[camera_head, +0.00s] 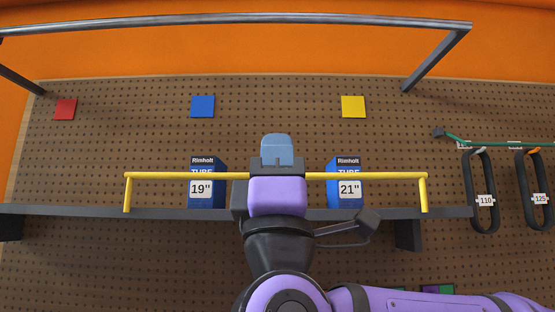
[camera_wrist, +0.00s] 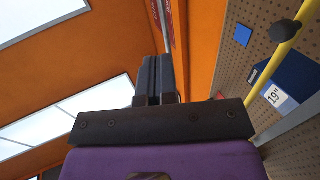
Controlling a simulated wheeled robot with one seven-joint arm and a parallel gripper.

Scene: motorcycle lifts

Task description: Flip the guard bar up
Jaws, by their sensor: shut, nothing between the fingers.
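The yellow guard bar (camera_head: 190,175) runs across the front of the shelf in the head view. Its short end legs meet the shelf's front edge, and the bar crosses in front of two blue tube boxes. My gripper (camera_head: 277,150) is in front of the bar's middle and hides that part. Its fingers point up and show slightly above bar height. In the wrist view the fingers of my gripper (camera_wrist: 154,80) are together and empty. The guard bar (camera_wrist: 276,65) is at the right there, apart from the fingers, with a dark round piece on it.
The 19" box (camera_head: 202,188) and 21" box (camera_head: 347,189) stand on the grey shelf (camera_head: 75,210). A grey metal frame (camera_head: 240,19) spans above. Black belts (camera_head: 483,190) hang at the right. Colored squares sit on the pegboard (camera_head: 120,140).

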